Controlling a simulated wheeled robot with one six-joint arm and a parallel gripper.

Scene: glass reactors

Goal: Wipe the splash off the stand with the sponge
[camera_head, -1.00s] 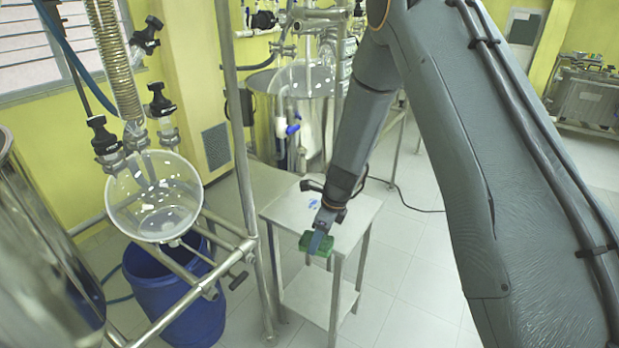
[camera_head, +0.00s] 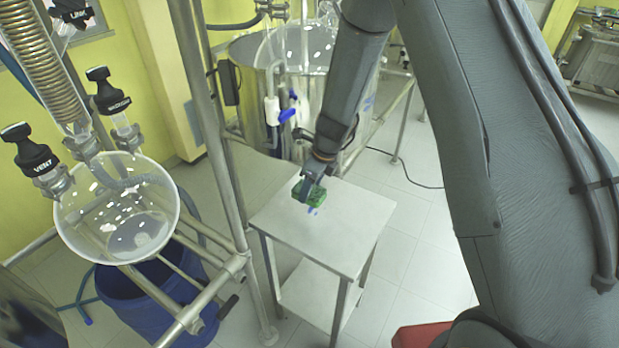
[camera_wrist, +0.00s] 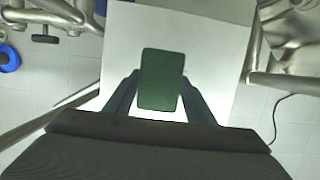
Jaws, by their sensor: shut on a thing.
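The metal stand (camera_head: 335,228) is a small square table with a lower shelf, and its top also shows in the wrist view (camera_wrist: 215,60). My gripper (camera_head: 306,187) is shut on the green sponge (camera_head: 316,195), over the far left part of the stand's top. In the wrist view my gripper's two fingers (camera_wrist: 160,92) flank the sponge (camera_wrist: 160,72). A small blue patch of the splash (camera_head: 312,210) shows beside the sponge's near edge. Any splash under the sponge is hidden. I cannot tell whether the sponge touches the top.
A glass vessel (camera_head: 118,215) on a pipe frame stands left, with a blue bin (camera_head: 150,300) below it. An upright metal pole (camera_head: 215,150) rises close to the stand's left side. A steel tank (camera_head: 300,60) stands behind.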

